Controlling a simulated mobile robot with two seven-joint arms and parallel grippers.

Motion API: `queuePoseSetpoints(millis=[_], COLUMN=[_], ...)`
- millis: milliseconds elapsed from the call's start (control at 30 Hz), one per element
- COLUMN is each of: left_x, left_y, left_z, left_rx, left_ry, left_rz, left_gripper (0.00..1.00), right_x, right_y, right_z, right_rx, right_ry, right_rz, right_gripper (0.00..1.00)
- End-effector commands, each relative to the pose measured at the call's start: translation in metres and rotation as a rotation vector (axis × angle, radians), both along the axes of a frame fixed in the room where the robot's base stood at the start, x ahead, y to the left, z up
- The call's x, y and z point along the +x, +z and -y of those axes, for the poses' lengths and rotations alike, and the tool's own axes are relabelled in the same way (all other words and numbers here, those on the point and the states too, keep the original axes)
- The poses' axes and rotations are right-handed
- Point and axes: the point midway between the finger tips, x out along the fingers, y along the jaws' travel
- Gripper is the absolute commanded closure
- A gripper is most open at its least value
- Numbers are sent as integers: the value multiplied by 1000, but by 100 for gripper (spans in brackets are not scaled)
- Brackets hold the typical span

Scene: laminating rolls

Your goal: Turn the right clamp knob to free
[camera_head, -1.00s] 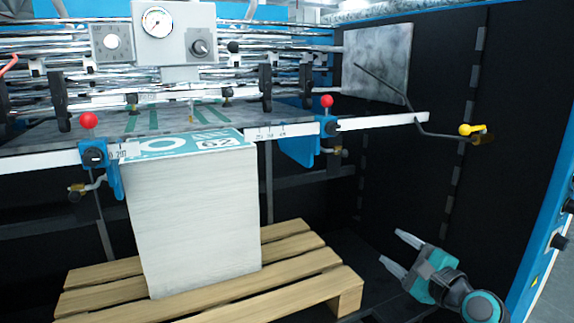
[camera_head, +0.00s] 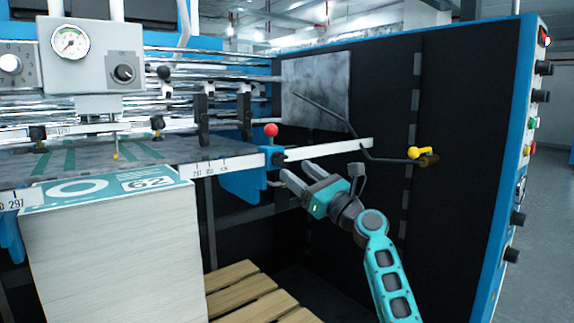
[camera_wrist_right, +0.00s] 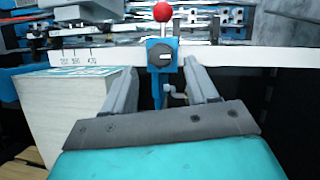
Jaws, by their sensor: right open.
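The right clamp (camera_head: 255,158) is blue and sits on the white ruler rail. It has a red ball on top (camera_head: 271,130) and a dark round knob (camera_head: 278,158) on its front face. My right gripper (camera_head: 298,172) is open and empty, its fingertips just short of the clamp, slightly below and right of the knob. In the right wrist view the knob (camera_wrist_right: 160,55) shows between the two fingertips, with the red ball (camera_wrist_right: 162,12) above. A small crank (camera_wrist_right: 178,96) below the clamp shows between the fingers. My left gripper is out of view.
The white rail (camera_head: 338,147) runs right past the clamp. A bent dark rod with a yellow-handled end (camera_head: 420,153) is farther right. A paper stack (camera_head: 110,250) stands left, beside a wooden pallet (camera_head: 250,295). A blue-edged control panel (camera_head: 530,130) stands at the right.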

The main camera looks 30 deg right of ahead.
Motion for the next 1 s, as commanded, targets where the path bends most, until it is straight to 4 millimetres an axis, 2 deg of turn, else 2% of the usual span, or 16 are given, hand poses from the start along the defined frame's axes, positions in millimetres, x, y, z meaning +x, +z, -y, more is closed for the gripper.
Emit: queuePoseSetpoints(millis=[100,300,700,1000], left_x=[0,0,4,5], left_y=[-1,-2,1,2], left_z=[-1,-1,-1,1], left_rx=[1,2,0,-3], left_ry=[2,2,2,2], left_rz=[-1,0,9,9], left_gripper=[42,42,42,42], right_x=[18,36,41,41], right_y=[9,15,16,16], right_z=[-4,-7,-8,-8], right_rx=[2,0,-1,-1], right_ry=[0,-1,-1,-1], right_rz=[3,0,-1,-1], right_gripper=[42,42,43,72])
